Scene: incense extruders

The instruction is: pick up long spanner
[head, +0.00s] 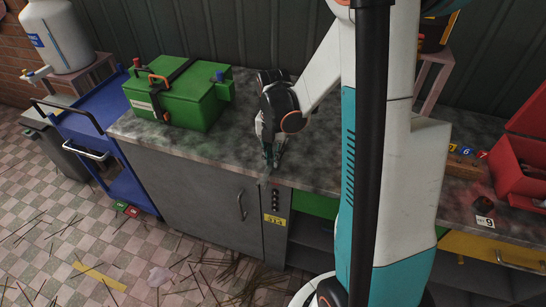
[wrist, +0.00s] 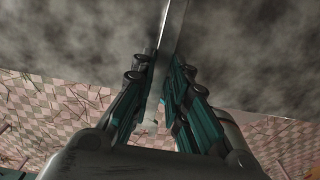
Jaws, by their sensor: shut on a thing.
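My gripper (head: 272,155) is at the front edge of the grey stone-look counter (head: 222,147), right of the green box. In the wrist view my gripper (wrist: 160,98) is shut on a long, thin, grey metal bar, the long spanner (wrist: 175,32). The spanner runs between the fingers and up past the top edge of the wrist view, so its far end is out of frame. In the head view my gripper and wrist hide the spanner. I cannot tell whether it touches the counter.
A green box (head: 180,100) with black straps stands left of my gripper. A blue cart (head: 98,125) stands further left. Sticks litter the tiled floor (head: 60,235). Bare counter lies around my gripper.

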